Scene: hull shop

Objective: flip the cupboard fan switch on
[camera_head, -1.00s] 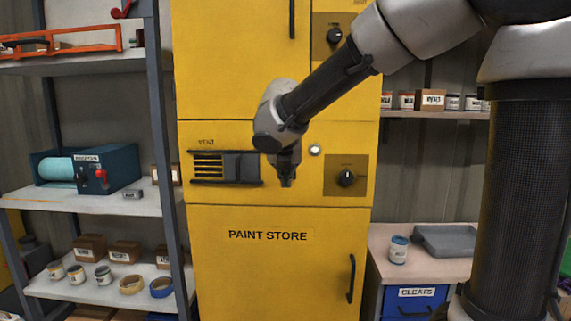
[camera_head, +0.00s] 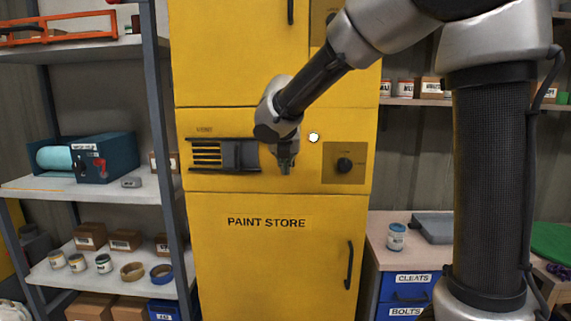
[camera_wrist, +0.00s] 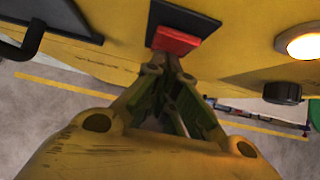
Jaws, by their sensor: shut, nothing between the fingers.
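The yellow PAINT STORE cupboard (camera_head: 270,270) stands ahead. In the wrist view a red rocker switch (camera_wrist: 176,41) sits on a dark plate (camera_wrist: 196,20) on its front. In the head view my wrist hides the switch. My gripper (camera_wrist: 168,70) is shut and empty, its fingertips at the lower edge of the red rocker. They look touching or very close. My gripper (camera_head: 286,168) points at the cupboard's middle band. The round lamp (camera_head: 314,138) right of it is lit bright white, and it glows in the wrist view too (camera_wrist: 302,42).
A vent with a dark slider (camera_head: 240,155) lies left of my gripper. A black knob (camera_head: 345,164) is to the right, and the lower door's handle (camera_head: 349,265) is below. Shelves (camera_head: 70,188) stand left; a drawer bench (camera_head: 385,232) stands right.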

